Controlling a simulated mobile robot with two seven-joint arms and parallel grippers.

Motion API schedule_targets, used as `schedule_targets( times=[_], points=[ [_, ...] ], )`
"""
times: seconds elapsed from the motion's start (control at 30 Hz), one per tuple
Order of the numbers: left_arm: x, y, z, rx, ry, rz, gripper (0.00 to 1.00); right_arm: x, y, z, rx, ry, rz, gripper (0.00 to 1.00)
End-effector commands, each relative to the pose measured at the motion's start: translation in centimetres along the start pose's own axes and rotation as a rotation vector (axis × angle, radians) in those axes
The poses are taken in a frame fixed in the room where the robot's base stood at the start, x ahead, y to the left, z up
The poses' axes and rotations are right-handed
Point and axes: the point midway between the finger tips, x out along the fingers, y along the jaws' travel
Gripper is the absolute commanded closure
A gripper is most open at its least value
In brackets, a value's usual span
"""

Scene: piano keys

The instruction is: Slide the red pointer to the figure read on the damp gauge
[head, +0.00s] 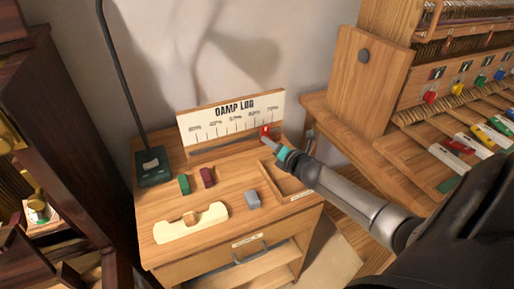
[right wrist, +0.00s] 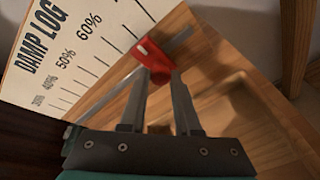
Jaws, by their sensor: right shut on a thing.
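The red pointer (head: 265,131) sits near the right end of the slot under the DAMP LOG scale board (head: 232,115). In the right wrist view the red pointer (right wrist: 155,60) is beyond the 60% label, toward the right end of the scale; its exact reading is unclear. My right gripper (head: 271,140) reaches in from the right and is shut on the pointer. Its two fingers (right wrist: 161,78) lie on either side of the red piece. My left gripper is out of view. I cannot make out a damp gauge in either view.
The wooden bench top holds a green block (head: 184,185), a dark red block (head: 207,177), a grey block (head: 252,199) and a cream cradle-shaped piece (head: 190,223). An open tray (head: 286,181) lies below my right gripper. A piano-action stand (head: 369,75) is at right.

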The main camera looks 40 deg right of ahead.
Motion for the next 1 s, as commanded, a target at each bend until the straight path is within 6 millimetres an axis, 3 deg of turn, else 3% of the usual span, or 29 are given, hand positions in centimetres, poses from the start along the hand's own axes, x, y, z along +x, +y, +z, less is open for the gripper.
schedule_targets(
  times=[0.27,0.3,0.57,0.87,1.0],
  points=[
    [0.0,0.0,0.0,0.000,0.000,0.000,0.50,0.0,-0.2,0.1,0.002,0.001,-0.002,1.00],
    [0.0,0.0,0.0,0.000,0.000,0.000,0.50,0.0,-0.2,0.0,0.002,0.001,-0.002,0.68],
    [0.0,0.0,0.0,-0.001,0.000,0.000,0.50,0.0,-0.1,0.0,0.002,0.001,-0.001,0.40],
    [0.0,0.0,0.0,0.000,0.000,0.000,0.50,0.0,-0.1,-0.1,0.002,0.001,-0.003,0.40],
    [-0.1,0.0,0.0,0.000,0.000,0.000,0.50,0.1,0.7,-1.1,0.005,0.003,-0.002,0.40]
  ],
)
